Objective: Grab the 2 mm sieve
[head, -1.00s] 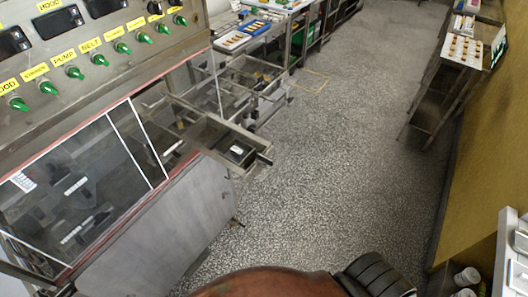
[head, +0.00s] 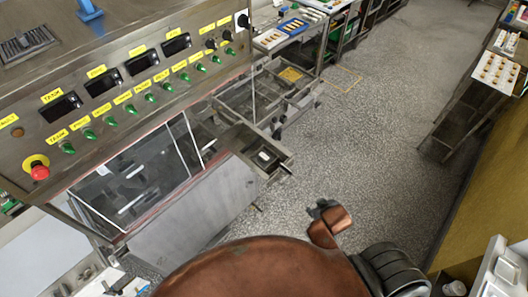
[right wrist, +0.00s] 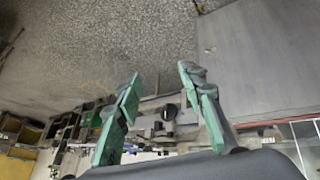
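I cannot pick out a 2 mm sieve for certain in either view. My right gripper (head: 322,207) shows small and dark in the head view, over the floor to the right of the machine and partly hidden by my own arm. In the right wrist view its two green-grey fingers (right wrist: 160,73) stand apart with nothing between them. My left gripper is in neither view.
The machine's control panel (head: 130,95) fills the left, with a grey grate (head: 28,42) and a blue object (head: 89,10) on top. An outfeed tray (head: 262,158) juts out at its end. A rack with a white tray (head: 497,70) stands right. The floor (head: 350,130) between is clear.

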